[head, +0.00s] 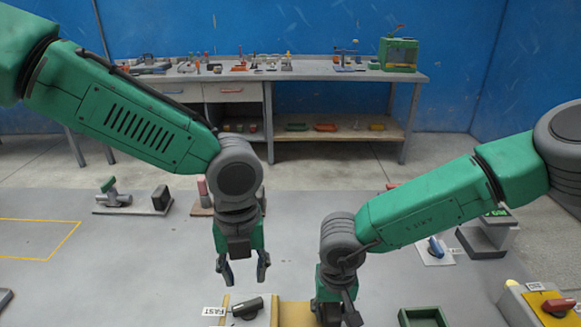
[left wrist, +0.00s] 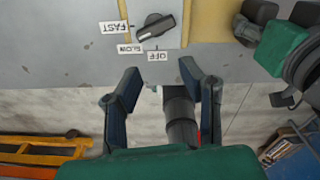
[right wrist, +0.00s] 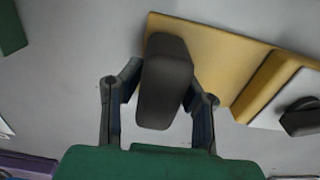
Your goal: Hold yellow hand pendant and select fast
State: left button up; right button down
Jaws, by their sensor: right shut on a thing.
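The yellow pendant (head: 295,314) lies at the bottom of the head view, and its yellow plate (right wrist: 215,50) fills the upper right of the right wrist view. My right gripper (right wrist: 163,82) is shut on the dark block (right wrist: 165,85) at the plate's edge. A dark selector knob (left wrist: 157,27) sits beside the yellow part, with FAST (left wrist: 115,27), SLOW (left wrist: 130,49) and OFF (left wrist: 157,55) labels. Its bar slants, one end towards SLOW. My left gripper (head: 243,278) is open and empty, above and apart from the knob.
A green tray (head: 422,317) lies right of my right gripper. Fixtures with a blue handle (head: 436,247) and a green handle (head: 108,185) stand farther back. A workbench (head: 290,72) lines the blue wall.

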aim_at(248, 303)
pick_arm(q)
jog(key=f+n, duration=0.3)
jog(key=n, duration=0.4)
jog(key=f+n, duration=0.4)
jog(key=n, duration=0.2)
jog(key=w+f+n, duration=0.1)
jog(key=f+n, duration=0.3)
jog(key=n, duration=0.3)
jog(key=shift+a+f+n, duration=0.25)
jog(key=shift+a+n, duration=0.05)
